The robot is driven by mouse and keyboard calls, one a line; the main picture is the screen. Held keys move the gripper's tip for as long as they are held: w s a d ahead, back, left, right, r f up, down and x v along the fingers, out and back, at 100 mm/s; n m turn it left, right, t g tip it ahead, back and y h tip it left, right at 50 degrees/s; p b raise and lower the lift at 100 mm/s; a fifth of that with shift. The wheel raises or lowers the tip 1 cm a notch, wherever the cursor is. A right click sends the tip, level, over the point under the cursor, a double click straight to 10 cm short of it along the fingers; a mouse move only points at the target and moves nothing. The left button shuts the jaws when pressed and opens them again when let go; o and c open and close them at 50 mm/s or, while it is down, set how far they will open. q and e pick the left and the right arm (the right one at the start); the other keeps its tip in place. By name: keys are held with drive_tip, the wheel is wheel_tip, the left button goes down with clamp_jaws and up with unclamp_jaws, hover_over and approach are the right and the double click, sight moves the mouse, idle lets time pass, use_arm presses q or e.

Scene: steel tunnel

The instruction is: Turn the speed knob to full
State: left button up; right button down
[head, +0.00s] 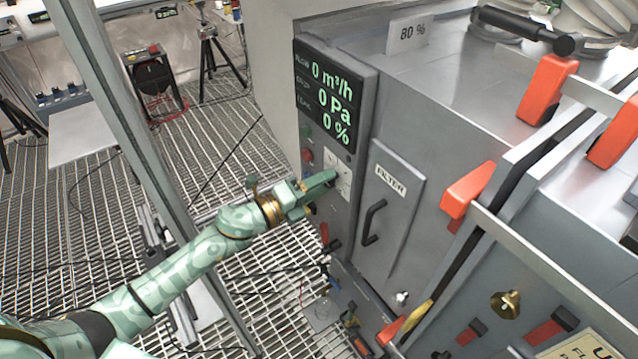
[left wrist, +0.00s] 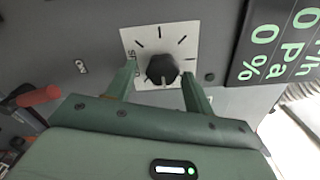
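The speed knob (left wrist: 162,70) is a black round knob on a white dial plate (left wrist: 190,34) with black tick marks, on the grey machine's panel. In the head view part of the dial plate (head: 343,176) shows, and the knob itself is largely hidden behind my gripper. My left gripper (head: 325,182) is in front of the dial. In the left wrist view its two green fingers (left wrist: 162,80) are apart, one on each side of the knob, with gaps showing between them and it. My right gripper is not in view.
The display (head: 333,97) above the dial reads 0 m³/h, 0 Pa and 0 %. A card (head: 411,32) on top of the machine reads 80 %. A filter door (head: 388,195) with a black handle is right of the dial. Orange-red clamps (head: 467,190) stick out further right.

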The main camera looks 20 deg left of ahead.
use_arm(q)
drive_tip(key=b+v, duration=0.1)
drive_tip(key=v, duration=1.1)
idle(0.5)
